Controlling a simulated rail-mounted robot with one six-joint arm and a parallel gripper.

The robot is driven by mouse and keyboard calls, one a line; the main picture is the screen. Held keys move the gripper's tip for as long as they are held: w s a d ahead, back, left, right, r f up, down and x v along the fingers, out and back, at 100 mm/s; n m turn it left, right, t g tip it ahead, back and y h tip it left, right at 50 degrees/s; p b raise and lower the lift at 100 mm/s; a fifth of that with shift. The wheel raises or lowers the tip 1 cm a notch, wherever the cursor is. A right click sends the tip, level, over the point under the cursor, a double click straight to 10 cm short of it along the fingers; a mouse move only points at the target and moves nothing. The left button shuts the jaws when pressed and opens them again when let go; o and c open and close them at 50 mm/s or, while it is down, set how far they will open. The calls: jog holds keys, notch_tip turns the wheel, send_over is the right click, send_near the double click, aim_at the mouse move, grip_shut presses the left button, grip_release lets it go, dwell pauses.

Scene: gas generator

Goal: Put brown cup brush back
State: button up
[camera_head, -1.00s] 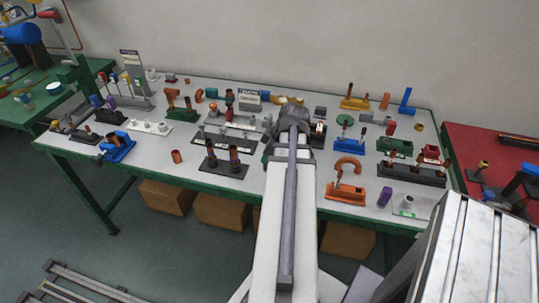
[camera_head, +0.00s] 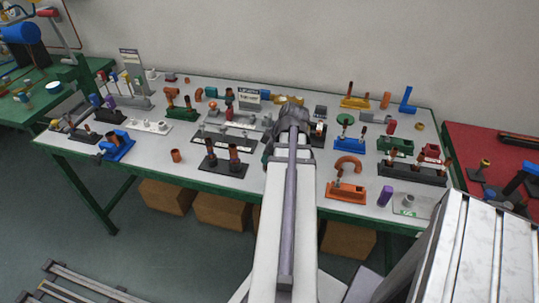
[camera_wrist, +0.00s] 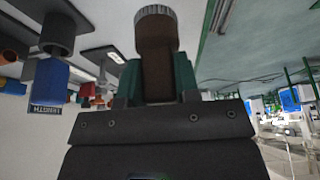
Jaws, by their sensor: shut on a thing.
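My gripper (camera_wrist: 157,82) is shut on a brown cup brush (camera_wrist: 157,68) in the wrist view. The brown body sits between the two green fingers, and its round ridged grey end sticks out beyond them. In the head view my gripper's dark wrist (camera_head: 292,118) is over the middle-right of the work table. My arm hides the fingertips and the held brush there. I cannot tell how high the brush is above the table or which place is directly under it.
The grey table (camera_head: 130,167) holds many stands and parts. A black base with two brown cylinders (camera_head: 235,154) is left of my arm. A blue holder (camera_head: 349,143) and an orange holder (camera_head: 346,192) are to its right. The wrist view shows a blue block (camera_wrist: 48,85).

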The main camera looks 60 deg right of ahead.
jog(key=shift+f+b, duration=2.4)
jog(key=shift+f, duration=0.1)
jog(key=o, duration=0.9)
jog(key=shift+r, duration=0.15)
jog(key=p+v, duration=1)
jog(key=shift+s+r, duration=0.15)
jog(key=shift+r, duration=0.15)
